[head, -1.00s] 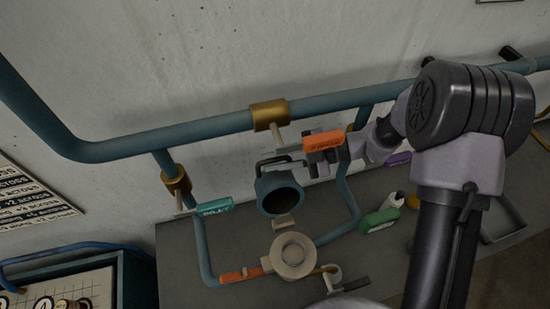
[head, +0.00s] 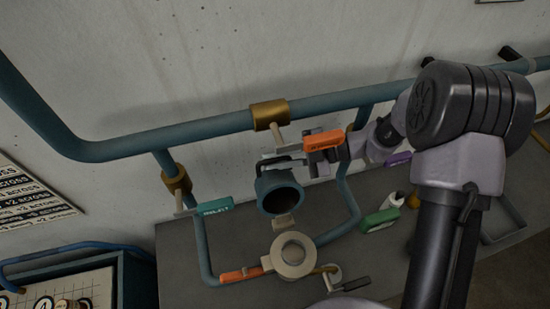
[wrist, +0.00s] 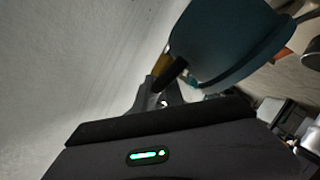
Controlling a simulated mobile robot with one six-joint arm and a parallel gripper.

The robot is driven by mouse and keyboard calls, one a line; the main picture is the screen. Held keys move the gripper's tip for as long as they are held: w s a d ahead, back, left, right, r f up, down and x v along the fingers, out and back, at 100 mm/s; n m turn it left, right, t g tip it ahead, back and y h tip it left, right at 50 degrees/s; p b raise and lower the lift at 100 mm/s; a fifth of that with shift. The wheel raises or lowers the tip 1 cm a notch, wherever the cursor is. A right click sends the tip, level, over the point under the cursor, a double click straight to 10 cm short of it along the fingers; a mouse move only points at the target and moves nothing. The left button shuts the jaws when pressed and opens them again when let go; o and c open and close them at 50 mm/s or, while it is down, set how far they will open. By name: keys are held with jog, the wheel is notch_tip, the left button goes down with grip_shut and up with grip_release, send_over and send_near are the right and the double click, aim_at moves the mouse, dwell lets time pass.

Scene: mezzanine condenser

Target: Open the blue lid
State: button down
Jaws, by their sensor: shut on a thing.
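The blue lid (head: 279,187) is a teal, cup-shaped cap in the head view. It stands tipped up behind a cream ring-shaped opening (head: 293,256), with its dark hollow inside showing. A dark handle (head: 268,165) is on its far side. My gripper (head: 276,159) reaches in from the right and is shut on the handle; the exact contact is small and partly hidden. In the wrist view the lid (wrist: 222,45) fills the upper right, with its dark handle (wrist: 172,72) running down to my fingers.
A teal pipe (head: 200,134) with a brass collar (head: 269,116) runs along the wall behind the lid. Nearby are a green lever (head: 213,206), an orange handle (head: 240,274), and a green bottle-like item (head: 380,220). The grey bench (head: 175,255) has bare room at left.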

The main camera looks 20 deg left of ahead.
aim_at(280, 180)
dwell(0.5)
jog(key=s+d+r+p, duration=0.1)
jog(key=p, duration=0.1)
jog(key=s+d+r+p, duration=0.1)
jog(key=p, duration=0.1)
jog(key=shift+s+d+p, duration=0.2)
jog(key=shift+s+p, duration=0.2)
jog(key=shift+s+d+f, duration=0.1)
jog(key=shift+s+f, duration=0.05)
jog(key=shift+f, duration=0.15)
jog(key=c, duration=1.5)
grip_release()
jog(key=shift+o, duration=0.2)
jog(key=v, duration=1.7)
jog(key=shift+d, duration=0.2)
